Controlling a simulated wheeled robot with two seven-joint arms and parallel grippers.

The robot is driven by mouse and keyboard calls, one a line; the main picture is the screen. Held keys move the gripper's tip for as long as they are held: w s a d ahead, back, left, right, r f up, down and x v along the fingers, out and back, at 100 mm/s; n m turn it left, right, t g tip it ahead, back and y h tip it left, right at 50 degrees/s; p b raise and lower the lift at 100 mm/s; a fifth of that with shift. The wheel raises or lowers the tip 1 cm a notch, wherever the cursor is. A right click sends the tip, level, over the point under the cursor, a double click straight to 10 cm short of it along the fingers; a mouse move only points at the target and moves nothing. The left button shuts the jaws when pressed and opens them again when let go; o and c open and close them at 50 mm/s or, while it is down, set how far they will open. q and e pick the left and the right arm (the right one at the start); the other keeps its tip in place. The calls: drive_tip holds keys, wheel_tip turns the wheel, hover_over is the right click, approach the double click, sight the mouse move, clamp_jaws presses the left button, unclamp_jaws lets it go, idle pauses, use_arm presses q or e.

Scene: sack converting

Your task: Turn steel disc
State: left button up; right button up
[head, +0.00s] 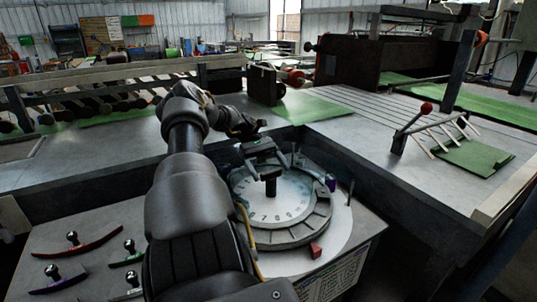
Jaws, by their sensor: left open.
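The steel disc (252,207) lies flat on a round pale plate in the middle of the head view, with dark marks around its face. A short black post (270,187) stands near its centre. My left gripper (268,168) is open above the far part of the disc, with its fingers pointing down on either side of the post's top. I cannot tell whether they touch it. My left forearm hides part of the disc's left side. My right gripper is not in view.
A small red block (315,251) sits at the disc's near right edge, and a purple piece (331,183) at its far right. Several curved, knobbed tools, one red (78,246), lie on the left plate. A red-knobbed lever (411,124) stands on the right bench.

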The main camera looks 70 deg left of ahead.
use_arm(q)
drive_tip(key=shift+r, duration=0.4)
wheel_tip(320, 180, up, 3)
drive_tip(key=shift+d+f, duration=0.1)
drive_tip(key=shift+f, duration=0.05)
drive_tip(key=s+d+r+b, duration=0.3)
drive_tip(key=s+d+r, duration=0.3)
drive_tip(key=d+r, duration=0.3)
drive_tip(key=shift+d+r+b, duration=0.2)
drive_tip(key=shift+d+b, duration=0.1)
drive_tip(key=shift+d, duration=1.5)
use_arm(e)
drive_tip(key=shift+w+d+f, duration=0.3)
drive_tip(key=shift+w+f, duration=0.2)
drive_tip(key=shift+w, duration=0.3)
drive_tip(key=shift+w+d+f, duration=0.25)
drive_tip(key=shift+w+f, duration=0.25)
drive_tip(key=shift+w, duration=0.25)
